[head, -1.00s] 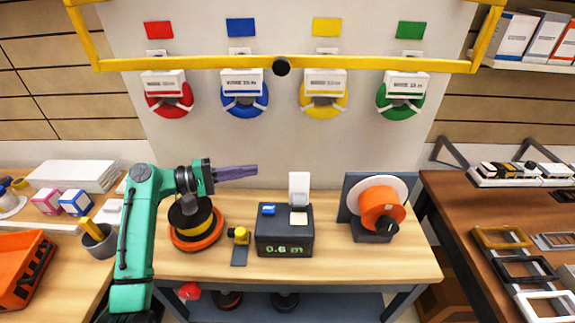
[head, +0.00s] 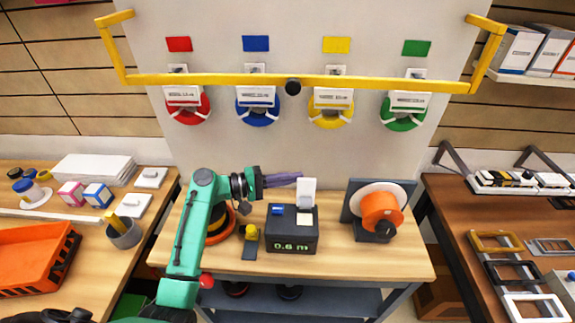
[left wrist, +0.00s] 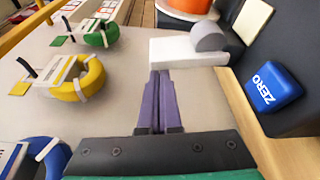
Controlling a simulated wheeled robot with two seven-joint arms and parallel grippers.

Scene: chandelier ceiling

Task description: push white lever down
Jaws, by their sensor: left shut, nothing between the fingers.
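The white lever (head: 307,193) stands upright at the back of a dark box (head: 291,234) whose green display reads 0.6 m. It also shows in the left wrist view as a white bar (left wrist: 185,52) just beyond the fingertips. My left gripper (head: 300,177) is shut and empty, its purple fingers pointing right at the lever's upper end. In the left wrist view the fingertips (left wrist: 159,73) lie close to the lever's near edge; I cannot tell whether they touch. A blue ZERO button (left wrist: 273,87) is to the right of the fingers. My right gripper is not in view.
An orange reel (head: 381,212) stands right of the box. A small yellow-topped item (head: 251,234) and an orange-black spool (head: 219,224) are to its left, beside my arm. A yellow rail (head: 220,80) crosses above. Table space in front of the box is clear.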

